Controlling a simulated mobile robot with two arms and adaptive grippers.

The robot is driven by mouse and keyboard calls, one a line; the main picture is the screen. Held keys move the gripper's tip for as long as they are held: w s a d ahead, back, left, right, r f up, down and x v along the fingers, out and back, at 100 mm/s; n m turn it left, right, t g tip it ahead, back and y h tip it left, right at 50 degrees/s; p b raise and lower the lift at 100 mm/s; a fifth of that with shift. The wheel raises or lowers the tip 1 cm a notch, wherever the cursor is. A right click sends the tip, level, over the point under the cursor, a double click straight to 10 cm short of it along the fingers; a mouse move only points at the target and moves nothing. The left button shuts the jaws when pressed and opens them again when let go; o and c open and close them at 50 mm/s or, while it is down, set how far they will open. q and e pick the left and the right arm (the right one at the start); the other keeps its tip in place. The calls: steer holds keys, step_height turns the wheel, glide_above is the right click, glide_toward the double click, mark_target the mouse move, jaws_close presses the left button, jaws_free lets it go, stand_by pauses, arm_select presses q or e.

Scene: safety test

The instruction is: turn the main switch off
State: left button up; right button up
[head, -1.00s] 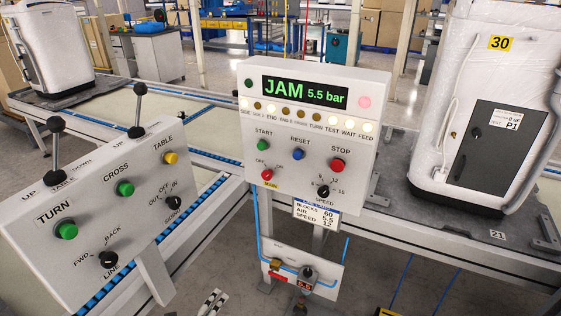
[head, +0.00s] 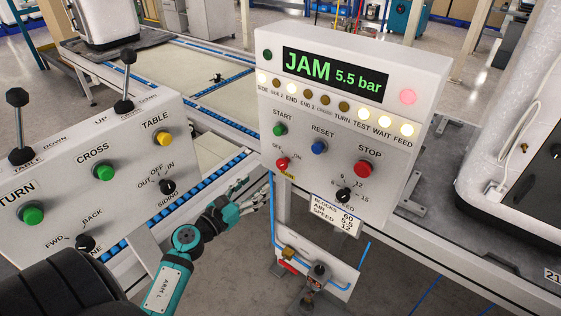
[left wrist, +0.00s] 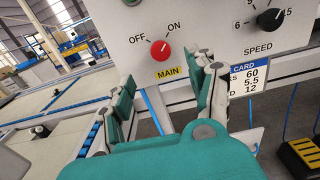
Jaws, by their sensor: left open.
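The main switch (head: 282,163) is a small red knob low on the left of the panel with the JAM display (head: 335,75). In the left wrist view the red knob (left wrist: 160,49) sits above the yellow MAIN label (left wrist: 168,73), between the words OFF and ON. Its light mark seems to point up and right, toward ON. My left gripper (head: 252,191) is just below and left of the switch in the head view. In the left wrist view its open fingers (left wrist: 165,75) stand on either side below the knob, apart from it and empty. My right gripper is out of view.
The black SPEED knob (head: 343,195), red STOP button (head: 363,169), blue RESET button (head: 319,147) and green START button (head: 280,129) are near the switch. A second control box (head: 120,190) with levers stands at left. A card (head: 334,214) hangs below the panel.

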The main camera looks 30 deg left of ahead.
mark_target(280, 165)
arm_select(q)
steer(key=w, duration=1)
steer(key=shift+w+d, duration=0.2)
steer(key=shift+d, duration=0.2)
steer(key=shift+w+d, duration=0.1)
steer(key=shift+w, duration=0.6)
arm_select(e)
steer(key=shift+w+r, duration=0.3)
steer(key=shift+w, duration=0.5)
arm_select(q)
steer(key=shift+c, duration=0.3)
steer(key=c, duration=1.1)
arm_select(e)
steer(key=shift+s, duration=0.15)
